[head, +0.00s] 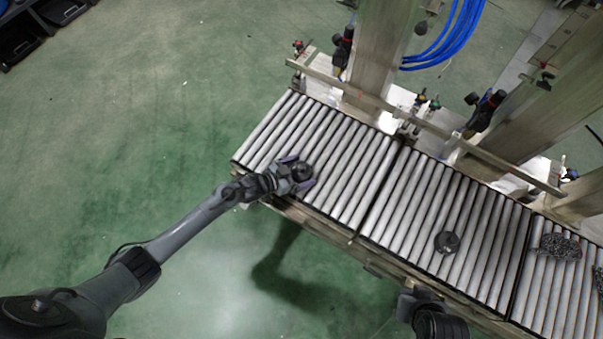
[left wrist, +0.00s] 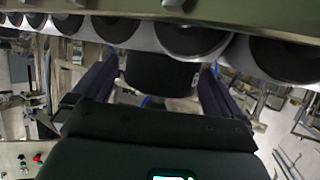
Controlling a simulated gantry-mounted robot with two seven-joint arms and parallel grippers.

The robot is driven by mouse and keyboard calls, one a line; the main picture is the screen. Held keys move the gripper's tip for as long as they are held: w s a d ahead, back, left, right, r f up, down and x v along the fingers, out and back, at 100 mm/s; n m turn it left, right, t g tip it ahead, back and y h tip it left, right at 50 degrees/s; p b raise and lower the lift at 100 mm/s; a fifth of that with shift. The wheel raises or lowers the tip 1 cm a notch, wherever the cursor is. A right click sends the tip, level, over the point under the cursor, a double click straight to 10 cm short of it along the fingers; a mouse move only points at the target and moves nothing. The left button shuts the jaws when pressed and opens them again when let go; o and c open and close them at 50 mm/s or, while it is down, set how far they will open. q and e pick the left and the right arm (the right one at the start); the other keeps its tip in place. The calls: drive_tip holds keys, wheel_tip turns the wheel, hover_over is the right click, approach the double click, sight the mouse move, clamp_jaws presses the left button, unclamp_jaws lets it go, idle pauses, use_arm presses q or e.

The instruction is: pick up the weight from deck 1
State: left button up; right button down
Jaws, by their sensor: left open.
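A dark round weight (head: 303,172) sits on the left roller deck (head: 345,165), near its front edge. My left gripper (head: 296,178) reaches it from the front left with its fingers open. In the left wrist view the dark weight (left wrist: 160,74) stands between the two spread fingers of the left gripper (left wrist: 155,92), against the rollers. I see a gap beside the right finger; contact on the left side is unclear. A second dark round weight (head: 447,242) sits on the middle roller deck (head: 410,195). Part of my right arm shows at the bottom right; its jaws cannot be made out.
A right roller deck (head: 540,300) carries a dark mesh-like lump (head: 560,246). A metal rail (head: 440,125) and upright posts (head: 385,40) stand behind the decks, with blue hoses (head: 445,40) above. Green floor (head: 130,130) on the left is open.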

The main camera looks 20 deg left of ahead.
use_arm(q)
drive_tip(key=shift+w+d, duration=0.2)
drive_tip(key=shift+w, duration=0.1)
drive_tip(key=shift+s+a+f, duration=0.1)
drive_tip(key=shift+a, duration=0.05)
drive_tip(key=c, duration=1.8)
drive_tip(key=shift+r, duration=0.2)
drive_tip(key=shift+c, duration=0.3)
drive_tip(key=shift+r, duration=0.15)
